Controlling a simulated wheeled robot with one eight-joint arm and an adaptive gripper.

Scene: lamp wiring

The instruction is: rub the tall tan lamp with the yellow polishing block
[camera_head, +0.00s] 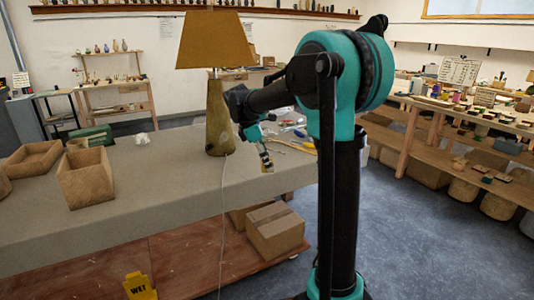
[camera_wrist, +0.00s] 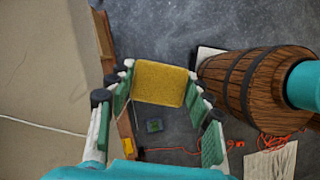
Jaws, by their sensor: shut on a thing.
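The tall tan lamp (camera_head: 219,120) stands upright on the grey-topped table in the head view, with a broad tan shade and a tapered body. A pale cord hangs from it over the table's front edge. My gripper (camera_head: 266,160) is just right of the lamp body, pointing down, with a gap visible between them. In the wrist view my gripper (camera_wrist: 159,100) is shut on the yellow polishing block (camera_wrist: 160,83), held between the fingertips. I cannot make out the lamp in the wrist view.
The table (camera_head: 150,190) is clear in front of the lamp. Wooden boxes (camera_head: 85,177) stand at its left end. Small tools (camera_head: 298,140) lie behind my gripper. A cardboard box (camera_head: 275,231) sits on the lower shelf. A barrel (camera_wrist: 250,85) shows right in the wrist view.

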